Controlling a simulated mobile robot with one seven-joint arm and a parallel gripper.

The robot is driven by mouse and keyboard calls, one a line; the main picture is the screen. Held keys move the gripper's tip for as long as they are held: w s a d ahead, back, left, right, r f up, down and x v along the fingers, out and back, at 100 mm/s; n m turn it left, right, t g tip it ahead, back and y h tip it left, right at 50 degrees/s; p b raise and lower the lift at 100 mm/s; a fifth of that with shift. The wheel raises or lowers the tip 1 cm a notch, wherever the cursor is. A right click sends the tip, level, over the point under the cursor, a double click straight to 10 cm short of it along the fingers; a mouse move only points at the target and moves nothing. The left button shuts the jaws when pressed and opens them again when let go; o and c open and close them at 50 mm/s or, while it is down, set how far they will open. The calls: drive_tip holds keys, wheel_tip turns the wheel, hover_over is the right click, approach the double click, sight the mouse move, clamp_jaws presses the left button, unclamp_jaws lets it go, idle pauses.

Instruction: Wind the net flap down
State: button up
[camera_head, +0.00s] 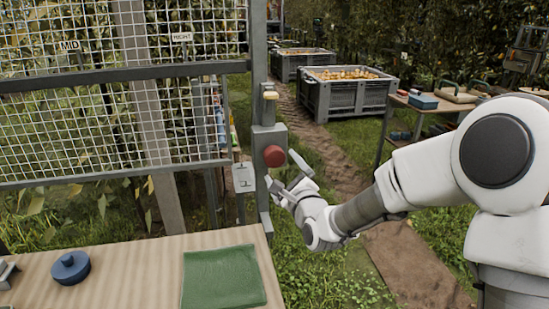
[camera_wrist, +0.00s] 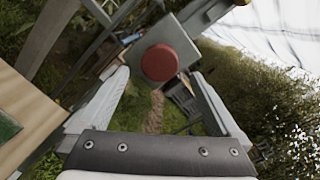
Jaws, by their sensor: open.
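The net flap (camera_head: 80,125) is a white wire mesh in a grey frame at the left of the head view. A grey post (camera_head: 260,40) stands at its right edge and carries a grey box (camera_head: 267,137). A round red knob (camera_head: 274,156) sticks out from the box. It also shows in the wrist view (camera_wrist: 160,63), face on and centred between my fingers. My gripper (camera_head: 286,172) is open and empty, just in front of and slightly below the knob. I see no contact with it.
A wooden table (camera_head: 120,270) with a green mat (camera_head: 222,277) and a blue round object (camera_head: 70,267) stands at the front left. Grey crates (camera_head: 345,98) of fruit stand behind. A side table (camera_head: 430,105) with boxes is at the right. A dirt path runs between.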

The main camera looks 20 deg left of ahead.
sight(275, 160)
drive_tip(key=x, duration=0.6)
drive_tip(key=shift+w+a, duration=0.2)
drive_tip(key=shift+w, duration=0.1)
drive_tip(key=c, duration=1.3)
drive_tip(key=shift+f, duration=0.1)
